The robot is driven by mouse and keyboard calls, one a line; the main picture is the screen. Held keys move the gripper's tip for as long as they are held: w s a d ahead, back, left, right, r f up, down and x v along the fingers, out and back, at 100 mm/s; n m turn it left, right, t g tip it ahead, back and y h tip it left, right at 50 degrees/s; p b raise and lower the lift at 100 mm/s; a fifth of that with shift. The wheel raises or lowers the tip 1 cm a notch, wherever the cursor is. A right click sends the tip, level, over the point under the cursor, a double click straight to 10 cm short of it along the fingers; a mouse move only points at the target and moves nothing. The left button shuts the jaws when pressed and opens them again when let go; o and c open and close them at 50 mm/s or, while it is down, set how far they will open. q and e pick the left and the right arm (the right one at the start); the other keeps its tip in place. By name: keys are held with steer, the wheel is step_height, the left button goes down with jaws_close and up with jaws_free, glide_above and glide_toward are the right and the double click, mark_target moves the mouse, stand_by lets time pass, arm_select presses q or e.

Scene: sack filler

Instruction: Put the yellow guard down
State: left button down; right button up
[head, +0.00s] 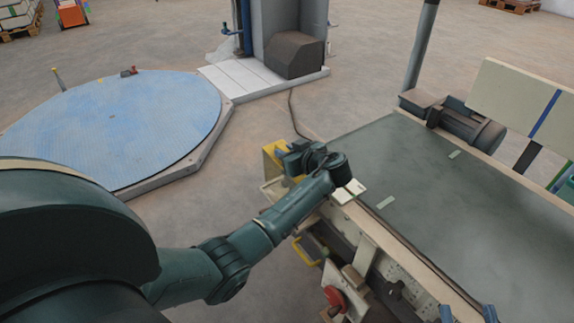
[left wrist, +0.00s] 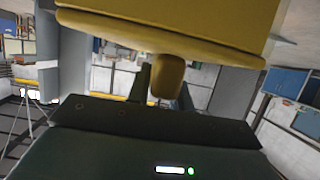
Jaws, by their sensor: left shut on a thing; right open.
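The yellow guard (head: 270,154) shows at the near-left end of the conveyor in the head view, largely hidden behind my left gripper (head: 287,156). In the left wrist view, the guard (left wrist: 170,25) fills the top as a broad yellow plate with a rounded edge. Its stubby yellow knob (left wrist: 167,76) sits between the fingers of my left gripper (left wrist: 165,90), which is shut on it. I cannot tell whether the guard touches the conveyor end. My right gripper (head: 467,314) shows only as two blue fingertips, apart and empty, at the bottom edge.
The conveyor's dark belt (head: 435,190) spans the right, with a motor (head: 458,122) on its far side. A red knob (head: 334,297) is on the near side frame. A blue round turntable (head: 110,125) lies at left. Bare floor (head: 255,135) separates it from the conveyor.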

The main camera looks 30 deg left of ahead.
mark_target(280, 184)
arm_select(q)
step_height(280, 184, down, 3)
steer(key=shift+r+b, duration=0.1)
steer(key=shift+b, duration=0.4)
steer(key=shift+f, duration=0.35)
steer(key=shift+r, duration=0.1)
arm_select(e)
steer(key=shift+w+a, duration=0.1)
arm_select(q)
steer(key=shift+f, duration=0.25)
steer(key=c, duration=1.3)
jaws_free()
steer(key=shift+r, duration=0.1)
steer(key=shift+o, duration=0.2)
